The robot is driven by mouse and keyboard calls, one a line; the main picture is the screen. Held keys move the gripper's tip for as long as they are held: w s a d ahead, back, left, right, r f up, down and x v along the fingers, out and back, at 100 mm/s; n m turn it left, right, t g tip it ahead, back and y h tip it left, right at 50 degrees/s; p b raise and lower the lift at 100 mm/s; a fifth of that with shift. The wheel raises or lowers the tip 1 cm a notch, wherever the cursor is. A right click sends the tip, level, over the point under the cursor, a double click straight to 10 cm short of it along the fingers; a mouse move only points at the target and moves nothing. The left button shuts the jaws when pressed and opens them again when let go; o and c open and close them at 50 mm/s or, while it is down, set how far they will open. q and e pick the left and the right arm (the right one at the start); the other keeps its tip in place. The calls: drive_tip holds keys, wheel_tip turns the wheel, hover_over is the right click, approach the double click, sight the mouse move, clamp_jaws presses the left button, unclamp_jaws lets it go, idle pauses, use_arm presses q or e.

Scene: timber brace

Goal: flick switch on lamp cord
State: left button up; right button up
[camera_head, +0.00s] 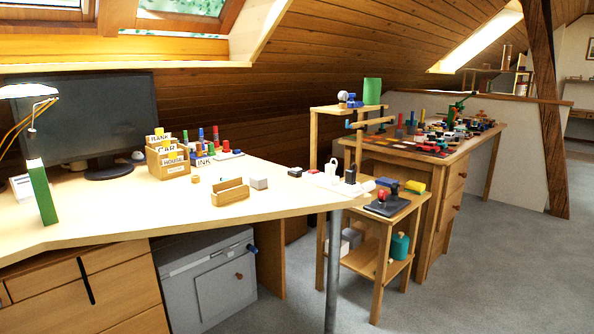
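A desk lamp (28,91) with a white head stands at the far left of the desk in the head view, and its underside looks lit. Its thin orange arm (18,128) slopes down to the left. A small dark piece (32,133) shows below the lamp head, just above a green upright object. I cannot tell whether it is the cord switch. No cord can be clearly made out. Neither of my grippers is in view.
The pale desk (130,215) carries a dark monitor (82,115), a green upright object (42,192), a labelled wooden box (167,158) and an empty wooden holder (230,192). A grey cabinet (205,280) stands beneath. A cluttered workbench (440,155) stands right; carpet (500,270) is open at front right.

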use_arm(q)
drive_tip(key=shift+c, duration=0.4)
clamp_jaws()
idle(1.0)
